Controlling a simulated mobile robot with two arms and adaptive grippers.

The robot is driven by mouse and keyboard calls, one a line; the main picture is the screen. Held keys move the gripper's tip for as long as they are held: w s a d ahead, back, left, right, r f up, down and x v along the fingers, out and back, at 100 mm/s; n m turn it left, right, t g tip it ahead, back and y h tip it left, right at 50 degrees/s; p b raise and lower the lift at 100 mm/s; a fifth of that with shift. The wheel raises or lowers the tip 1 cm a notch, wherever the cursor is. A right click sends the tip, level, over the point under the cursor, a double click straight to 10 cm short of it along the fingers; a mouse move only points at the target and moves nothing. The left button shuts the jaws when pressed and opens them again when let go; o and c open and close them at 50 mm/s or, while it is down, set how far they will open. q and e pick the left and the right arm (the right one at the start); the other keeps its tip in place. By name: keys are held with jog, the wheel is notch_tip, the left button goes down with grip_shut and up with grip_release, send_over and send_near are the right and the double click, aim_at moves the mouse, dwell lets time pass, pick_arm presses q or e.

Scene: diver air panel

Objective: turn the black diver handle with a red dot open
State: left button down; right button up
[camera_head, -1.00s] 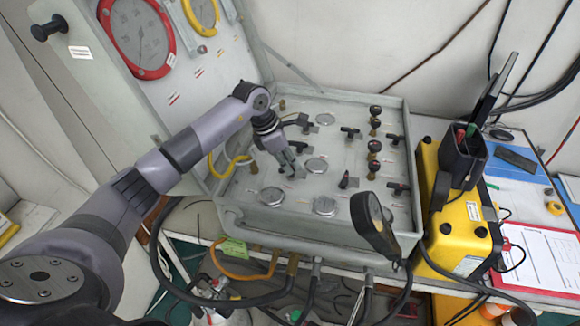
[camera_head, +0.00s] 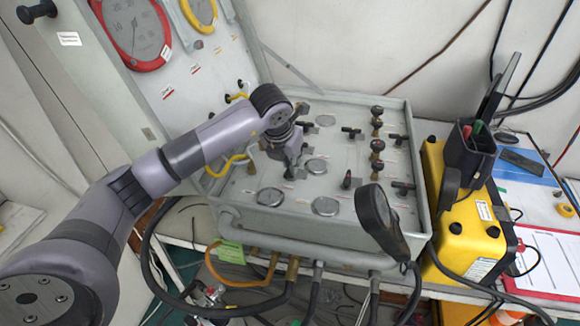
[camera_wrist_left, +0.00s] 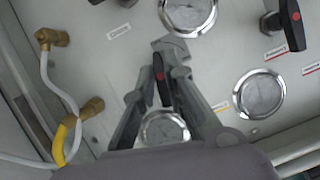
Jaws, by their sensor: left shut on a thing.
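The diver air panel (camera_head: 240,200) is an open grey case with gauges, valves and black handles. My left gripper (camera_head: 290,174) points down at the panel's left part, among round gauges. In the left wrist view its fingers (camera_wrist_left: 162,80) are shut on a black handle with a red dot (camera_wrist_left: 161,88), which stands between them. The fingers and wrist hide much of this handle. Another black handle with a red dot (camera_wrist_left: 292,22) is to the right in the wrist view; it also shows in the head view (camera_head: 346,180), clear of the gripper.
Brass fittings with a yellow-and-white hose (camera_wrist_left: 66,120) lie left of the gripper in the wrist view. A black round-headed part (camera_head: 378,215) rises at the panel's front right. A yellow case (camera_head: 452,250) stands right of the panel. The open lid (camera_head: 205,75) is behind my arm.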

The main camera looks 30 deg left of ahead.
pick_arm(q)
jog(key=shift+n+y+b, duration=0.3)
jog(key=shift+n+b, duration=0.1)
jog(key=shift+n, duration=0.4)
jog(key=shift+r, duration=0.1)
jog(key=c, duration=1.7)
grip_release()
jog(key=shift+o, duration=0.2)
jog(key=v, duration=1.2)
jog(key=shift+w, duration=0.1)
